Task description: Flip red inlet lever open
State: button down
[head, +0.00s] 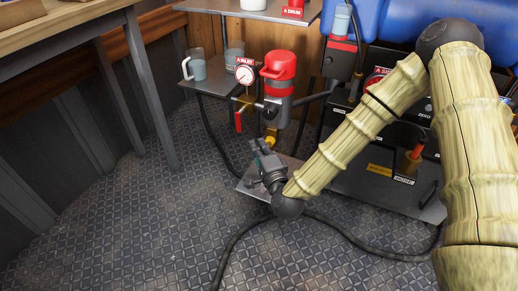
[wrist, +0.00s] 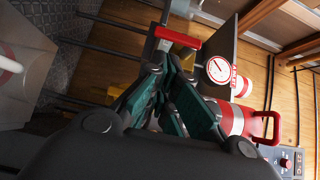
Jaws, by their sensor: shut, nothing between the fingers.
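The red inlet lever (head: 238,122) hangs straight down below the pressure gauge (head: 244,75), on the left of the brass valve fitting (head: 244,102). In the wrist view the lever (wrist: 178,37) shows as a red bar just beyond the fingertips. My gripper (head: 260,146) is below and to the right of the lever in the head view, pointing up toward the valve. In the wrist view my gripper (wrist: 168,62) has its green-grey fingers shut with nothing in them. I cannot tell whether the fingertips touch the lever; the fingers hide part of the valve.
A red-topped pump unit (head: 278,75) stands right of the gauge. A small shelf (head: 212,84) with mugs is on the left. Black hoses (head: 370,249) run over the floor. A black machine (head: 380,190) stands right. The patterned floor (head: 130,225) at left is clear.

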jog(key=b+x, duration=0.2)
jog(key=x, duration=0.5)
jog(key=shift+w+a+f+b, duration=0.15)
jog(key=shift+f+b, duration=0.15)
jog(key=shift+b, duration=0.2)
